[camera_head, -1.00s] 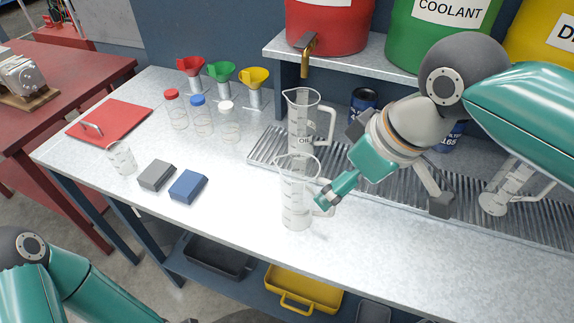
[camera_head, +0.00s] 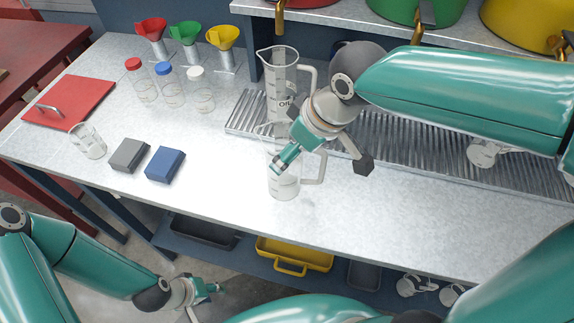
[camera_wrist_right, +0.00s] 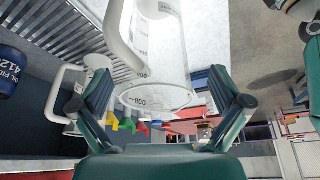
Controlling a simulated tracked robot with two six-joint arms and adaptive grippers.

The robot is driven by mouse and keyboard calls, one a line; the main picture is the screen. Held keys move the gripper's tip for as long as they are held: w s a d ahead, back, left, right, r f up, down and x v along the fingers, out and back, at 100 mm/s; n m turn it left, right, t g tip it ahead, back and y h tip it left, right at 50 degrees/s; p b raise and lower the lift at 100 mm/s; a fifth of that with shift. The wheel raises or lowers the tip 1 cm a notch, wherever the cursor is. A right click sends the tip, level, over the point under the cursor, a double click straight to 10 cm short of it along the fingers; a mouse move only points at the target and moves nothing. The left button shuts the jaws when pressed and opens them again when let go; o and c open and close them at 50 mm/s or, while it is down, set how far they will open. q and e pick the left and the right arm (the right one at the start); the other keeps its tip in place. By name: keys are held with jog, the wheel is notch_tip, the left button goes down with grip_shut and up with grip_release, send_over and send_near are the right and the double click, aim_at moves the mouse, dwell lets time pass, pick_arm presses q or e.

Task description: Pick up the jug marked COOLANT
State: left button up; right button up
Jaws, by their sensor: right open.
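A clear jug (camera_head: 284,184) with a handle on its right stands on the bench front. Its label is unreadable. A third clear jug (camera_head: 484,153) stands at the right, largely hidden by my arm. I can read COOLANT on none of the jugs. My right gripper (camera_head: 320,166) is open over the front jug, hiding its upper part. In the right wrist view, a graduated jug (camera_wrist_right: 160,60) shows between the spread fingers. My left gripper (camera_head: 203,301) is low, off the bench's front edge, fingers apart and empty.
A ribbed drip tray (camera_head: 400,148) runs along the back, under a shelf with red, green (camera_head: 410,8) and yellow drums with taps. Capped bottles, funnels, a beaker (camera_head: 88,141), two blocks and a red board (camera_head: 68,103) stand left. The front right bench is clear.

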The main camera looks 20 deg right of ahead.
jog(key=shift+d+x, duration=0.15)
jog(key=shift+x, duration=1.25)
jog(key=shift+d+x, duration=0.15)
jog(key=shift+x, duration=1.25)
jog(key=shift+w, duration=0.1)
jog(key=c, duration=1.1)
jog(key=shift+c, duration=0.2)
